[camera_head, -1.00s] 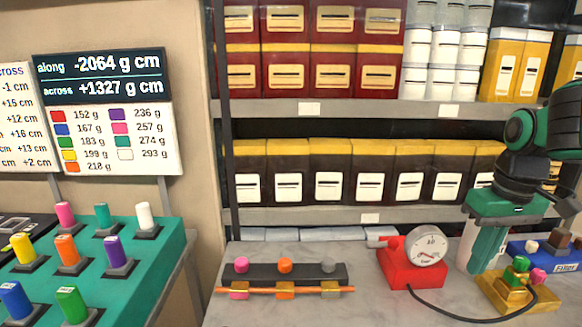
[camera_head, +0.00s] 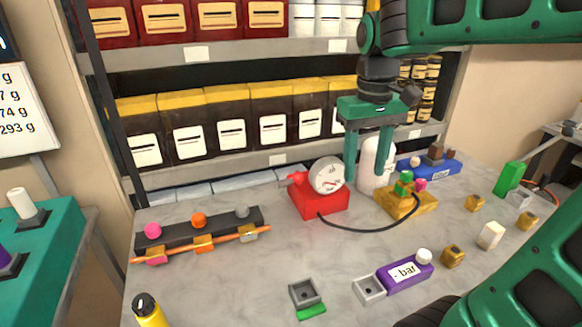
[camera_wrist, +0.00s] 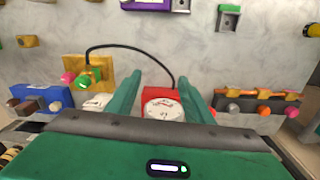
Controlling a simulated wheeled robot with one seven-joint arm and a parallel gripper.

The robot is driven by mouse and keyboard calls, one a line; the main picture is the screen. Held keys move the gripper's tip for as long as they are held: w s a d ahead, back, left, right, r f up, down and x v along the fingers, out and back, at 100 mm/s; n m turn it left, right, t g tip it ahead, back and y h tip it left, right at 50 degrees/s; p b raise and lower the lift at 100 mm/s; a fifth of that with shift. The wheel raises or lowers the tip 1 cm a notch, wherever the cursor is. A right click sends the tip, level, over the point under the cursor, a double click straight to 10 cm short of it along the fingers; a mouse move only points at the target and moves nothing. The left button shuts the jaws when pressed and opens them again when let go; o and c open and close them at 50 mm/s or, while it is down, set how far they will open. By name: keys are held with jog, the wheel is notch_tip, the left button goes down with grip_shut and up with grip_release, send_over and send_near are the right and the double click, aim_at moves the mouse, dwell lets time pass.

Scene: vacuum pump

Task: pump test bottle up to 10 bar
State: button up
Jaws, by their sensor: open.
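A red pump unit (camera_head: 320,203) with a round white dial gauge (camera_head: 328,175) stands on the grey bench; its gauge also shows in the wrist view (camera_wrist: 163,107). A black hose (camera_head: 360,230) runs from it to a gold block (camera_head: 400,209) with green and pink knobs. A white bottle (camera_head: 372,167) stands between them, partly hidden by my gripper's fingers. A purple box (camera_head: 398,276) marked "- bar" sits near the front, with no number readable. My gripper (camera_head: 367,178) is open and empty, fingers down in front of the bottle.
A dark rail (camera_head: 185,232) with coloured knobs and an orange rod lies left. A blue block (camera_head: 433,167) stands behind right. A grey socket (camera_head: 306,293), a yellow cylinder (camera_head: 146,308) and several small blocks lie around. The shelf edge (camera_head: 170,193) bounds the back.

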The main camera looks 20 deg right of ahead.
jog(key=w+a+r+n, duration=0.4)
jog(key=w+a+r, duration=0.2)
jog(key=w+a, duration=0.45)
jog(key=f, duration=0.3)
jog(key=s+f, duration=0.1)
jog(key=f, duration=0.3)
jog(key=a+f, duration=0.1)
jog(key=f, duration=0.2)
jog(key=shift+s+f, duration=0.15)
jog(key=shift+c, duration=0.6)
grip_shut()
